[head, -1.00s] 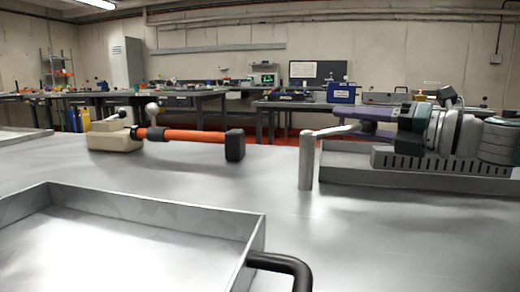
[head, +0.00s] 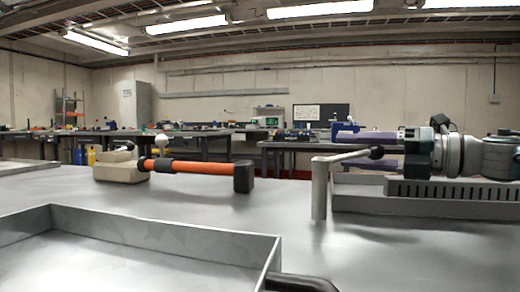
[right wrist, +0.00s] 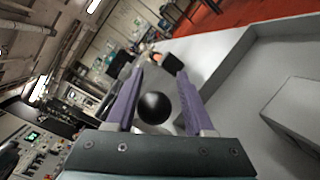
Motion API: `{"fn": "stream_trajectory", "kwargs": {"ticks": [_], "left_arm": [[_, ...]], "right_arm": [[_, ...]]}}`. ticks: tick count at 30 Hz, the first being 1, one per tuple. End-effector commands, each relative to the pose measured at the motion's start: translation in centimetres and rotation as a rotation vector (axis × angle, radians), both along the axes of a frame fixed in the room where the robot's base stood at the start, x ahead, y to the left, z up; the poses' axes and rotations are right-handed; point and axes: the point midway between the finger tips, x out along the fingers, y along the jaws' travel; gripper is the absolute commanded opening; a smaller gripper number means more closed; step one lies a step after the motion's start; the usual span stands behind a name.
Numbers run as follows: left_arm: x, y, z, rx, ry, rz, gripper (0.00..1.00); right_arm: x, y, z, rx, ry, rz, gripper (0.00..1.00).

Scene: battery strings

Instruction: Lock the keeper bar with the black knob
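The keeper bar (head: 345,156) is a light metal lever reaching from the top of a grey upright post (head: 319,190) to the right. Its black knob (head: 376,152) is at the free end. My right gripper (head: 374,151) comes in from the right with its two purple fingers one above and one below the knob. In the right wrist view the black knob (right wrist: 154,108) sits between the spread fingers, with a gap on each side. The right gripper is open. My left gripper is not in view.
A grey slotted tray (head: 440,208) lies beneath my right gripper. A beige block (head: 122,170) with an orange bar (head: 195,167) and black end (head: 244,177) stands left on the table. An open grey tray (head: 165,231) fills the front left. Bare table lies between.

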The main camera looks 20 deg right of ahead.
Motion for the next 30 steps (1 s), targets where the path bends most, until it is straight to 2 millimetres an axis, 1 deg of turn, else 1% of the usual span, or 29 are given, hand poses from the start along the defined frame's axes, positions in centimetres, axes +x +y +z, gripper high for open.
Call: {"fn": "stream_trajectory", "kwargs": {"ticks": [1, 3, 4, 11, 14, 17, 24, 30], "left_arm": [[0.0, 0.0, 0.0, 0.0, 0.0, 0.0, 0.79], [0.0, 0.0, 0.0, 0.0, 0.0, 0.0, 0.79], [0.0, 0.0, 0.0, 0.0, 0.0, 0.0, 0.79], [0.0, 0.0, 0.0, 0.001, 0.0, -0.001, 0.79], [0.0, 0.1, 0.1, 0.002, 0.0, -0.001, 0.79], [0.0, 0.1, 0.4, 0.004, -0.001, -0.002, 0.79], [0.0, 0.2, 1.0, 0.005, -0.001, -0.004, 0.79], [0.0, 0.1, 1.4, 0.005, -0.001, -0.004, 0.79]], "right_arm": [[0.0, 0.0, 0.0, 0.0, -0.001, 0.001, 0.59], [0.0, 0.0, 0.1, 0.001, -0.002, 0.002, 0.67], [0.0, 0.0, 0.1, 0.001, -0.003, 0.002, 0.69], [-0.1, 0.0, 0.2, 0.002, -0.005, 0.003, 0.69], [-0.4, -0.3, 0.2, 0.001, -0.004, 0.003, 0.69], [-1.4, -0.8, 0.2, -0.001, -0.001, 0.003, 0.69], [-4.9, -3.1, 0.1, -0.001, 0.002, 0.002, 0.69], [-7.2, -4.6, 0.1, 0.002, 0.001, 0.002, 0.69]]}}
